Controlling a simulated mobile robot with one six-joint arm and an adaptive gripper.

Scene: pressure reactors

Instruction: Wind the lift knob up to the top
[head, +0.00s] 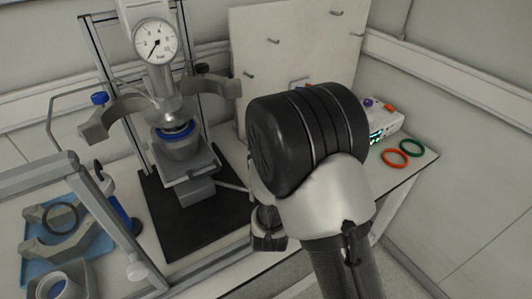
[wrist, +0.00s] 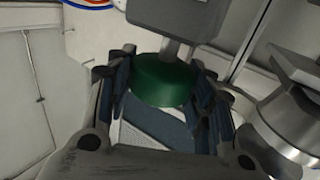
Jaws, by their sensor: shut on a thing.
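The green knob (wrist: 163,82) shows in the wrist view between the two fingers of my gripper (wrist: 164,68), which is shut on it. A grey block sits just above the knob there. In the head view my arm hides the knob and most of my gripper. The grey lift (head: 186,167) stands on a black base plate (head: 205,215) and carries a grey vessel (head: 180,149) with a blue ring. The vessel is below the reactor head with its pressure gauge (head: 155,41); I cannot tell whether they touch.
Open clamp halves (head: 107,116) flank the reactor head. A blue tray (head: 36,216) with a black ring and clamp parts lies at left, behind a grey frame. A white device (head: 385,117), a red ring (head: 393,157) and a green ring (head: 411,148) lie at right.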

